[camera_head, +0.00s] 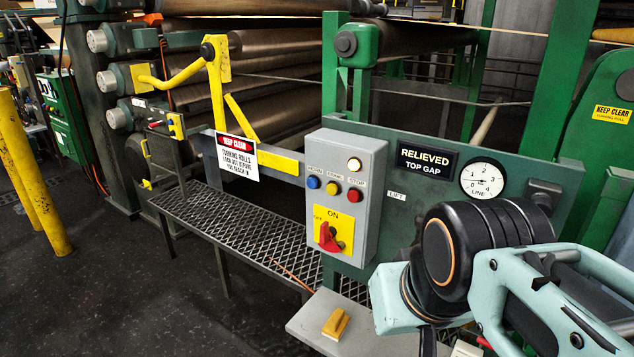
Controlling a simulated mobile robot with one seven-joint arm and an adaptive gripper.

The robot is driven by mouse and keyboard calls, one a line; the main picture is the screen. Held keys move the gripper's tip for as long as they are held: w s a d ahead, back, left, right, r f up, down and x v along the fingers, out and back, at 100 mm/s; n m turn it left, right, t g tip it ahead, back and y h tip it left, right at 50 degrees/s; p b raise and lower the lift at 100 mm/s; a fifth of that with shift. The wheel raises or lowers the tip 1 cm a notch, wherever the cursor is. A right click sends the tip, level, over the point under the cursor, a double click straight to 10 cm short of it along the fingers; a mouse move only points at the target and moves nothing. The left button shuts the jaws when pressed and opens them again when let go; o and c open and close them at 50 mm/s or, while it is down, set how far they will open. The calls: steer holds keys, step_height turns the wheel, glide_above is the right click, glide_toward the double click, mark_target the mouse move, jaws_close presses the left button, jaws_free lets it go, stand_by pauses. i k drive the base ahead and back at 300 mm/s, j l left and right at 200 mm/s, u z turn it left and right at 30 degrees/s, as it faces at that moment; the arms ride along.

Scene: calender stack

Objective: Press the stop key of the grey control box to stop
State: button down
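The grey control box (318,160) stands upright on the dark green panel, in the middle of the view. Its blue button (313,182), yellow button (332,188) and red button (355,194) sit in a row under small labels. The label above the red one seems to read STOP. A pale round lamp (354,164) is above them. Below is a red-handled rotary switch (328,238) on a yellow plate marked ON and OFF. My arm reaches in at the lower right, right of and below the box. I cannot make out my gripper's fingers.
The green panel (400,237) carries a RELIEVED TOP GAP sign (427,161) and a dial (483,179). A yellow block (336,323) lies on a grey shelf (307,318) below. A mesh walkway (232,222), yellow guard (217,95) and large rollers (205,105) are left. The space before the box looks clear.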

mark_target(353, 195)
steer(key=j+z, duration=0.15)
steer(key=j, duration=0.85)
steer(key=k+j+z, duration=0.15)
steer(key=k+j, duration=0.15)
steer(key=i+u, duration=0.1)
steer(key=i, duration=0.25)
